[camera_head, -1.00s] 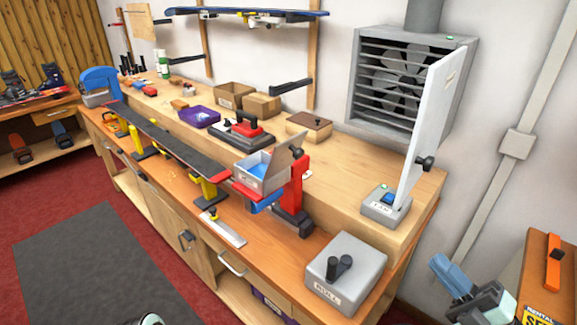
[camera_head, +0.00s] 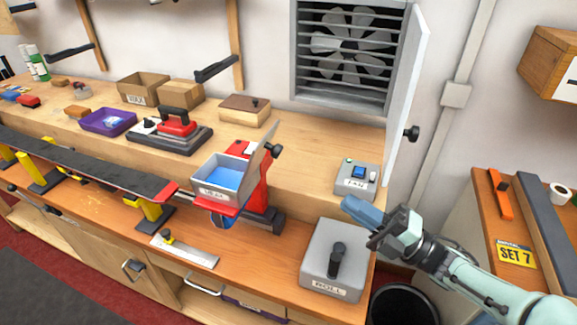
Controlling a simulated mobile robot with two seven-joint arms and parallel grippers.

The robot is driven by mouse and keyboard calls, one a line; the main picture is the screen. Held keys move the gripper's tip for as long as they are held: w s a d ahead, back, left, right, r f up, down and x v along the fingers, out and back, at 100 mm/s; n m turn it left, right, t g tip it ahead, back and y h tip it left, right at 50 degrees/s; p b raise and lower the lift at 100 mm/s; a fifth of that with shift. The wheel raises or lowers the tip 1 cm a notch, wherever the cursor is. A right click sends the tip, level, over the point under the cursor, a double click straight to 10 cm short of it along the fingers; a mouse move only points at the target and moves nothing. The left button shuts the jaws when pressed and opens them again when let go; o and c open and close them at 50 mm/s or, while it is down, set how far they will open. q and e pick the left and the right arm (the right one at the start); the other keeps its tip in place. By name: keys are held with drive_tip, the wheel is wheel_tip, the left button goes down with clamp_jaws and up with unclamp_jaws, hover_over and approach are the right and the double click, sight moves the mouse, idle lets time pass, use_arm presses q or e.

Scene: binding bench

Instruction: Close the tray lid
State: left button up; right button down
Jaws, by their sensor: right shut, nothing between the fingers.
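The tray (camera_head: 217,181) is a small pale box with blue inside, on a red stand at the right end of the long ski or board. Its grey lid (camera_head: 258,155) stands open, tilted up on the tray's right side, with a black knob (camera_head: 276,151) on its outer face. My right gripper (camera_head: 352,207) is shut and empty. It is to the right of the tray, above the gap between the fan switch box and the grey ROLL box. My left gripper is out of view.
The grey ROLL box (camera_head: 331,262) with a black handle stands at the bench's front right. The fan switch box (camera_head: 355,180) sits behind it, below the open white fan door (camera_head: 408,95). An iron (camera_head: 175,125) and a purple tray (camera_head: 107,122) are further left.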

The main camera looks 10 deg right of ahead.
use_arm(q)
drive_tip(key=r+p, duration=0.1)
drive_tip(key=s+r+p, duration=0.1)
drive_tip(key=p, duration=0.1)
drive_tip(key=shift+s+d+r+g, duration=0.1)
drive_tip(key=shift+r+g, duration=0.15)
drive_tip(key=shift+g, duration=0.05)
use_arm(e)
drive_tip(key=x, duration=1.3)
drive_tip(key=shift+a, duration=0.25)
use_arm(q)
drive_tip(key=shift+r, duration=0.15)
use_arm(e)
drive_tip(key=shift+w+r, duration=0.1)
drive_tip(key=shift+r, duration=0.15)
